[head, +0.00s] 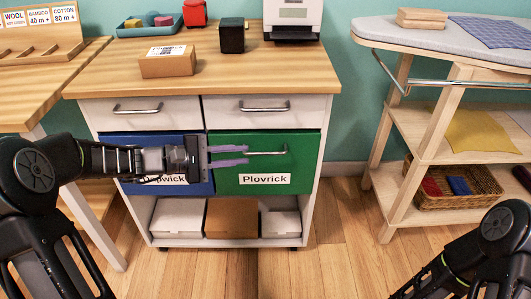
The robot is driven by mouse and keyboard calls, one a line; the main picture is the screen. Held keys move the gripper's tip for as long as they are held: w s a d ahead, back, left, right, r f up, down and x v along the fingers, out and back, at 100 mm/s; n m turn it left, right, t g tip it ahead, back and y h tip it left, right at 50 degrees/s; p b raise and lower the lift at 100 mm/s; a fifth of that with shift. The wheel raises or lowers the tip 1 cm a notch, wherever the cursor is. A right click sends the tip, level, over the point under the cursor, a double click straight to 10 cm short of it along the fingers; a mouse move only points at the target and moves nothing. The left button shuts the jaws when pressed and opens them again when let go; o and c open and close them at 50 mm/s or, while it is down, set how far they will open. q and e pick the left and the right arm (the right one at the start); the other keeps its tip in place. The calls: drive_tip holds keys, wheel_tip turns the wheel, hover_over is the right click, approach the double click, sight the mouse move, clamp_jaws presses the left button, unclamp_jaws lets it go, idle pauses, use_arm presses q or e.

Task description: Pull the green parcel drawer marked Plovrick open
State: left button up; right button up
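The green parcel drawer (225,183) has a white label reading Plovrick (265,179) and a silver bar handle (268,153). It looks closed, level with the cabinet front. My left gripper (247,155) comes in from the left in front of the green drawer. Its two purple fingers are apart, with their tips at the left end of the handle. I cannot tell whether they touch the handle. My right arm shows at the bottom right, but its gripper is out of the picture.
A blue drawer (199,188), partly hidden by my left arm, is beside the green one. Two white drawers (262,107) are above, and boxes (231,218) sit on the shelf below. An ironing-board stand (447,110) is at the right. Floor (340,245) in front is clear.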

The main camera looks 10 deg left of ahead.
sight(264, 152)
use_arm(q)
drive_tip(key=b+x, duration=0.2)
drive_tip(key=x, duration=0.5)
drive_tip(key=shift+w+d, duration=0.1)
drive_tip(key=shift+d, duration=0.05)
drive_tip(key=shift+c, duration=0.6)
clamp_jaws()
idle(0.6)
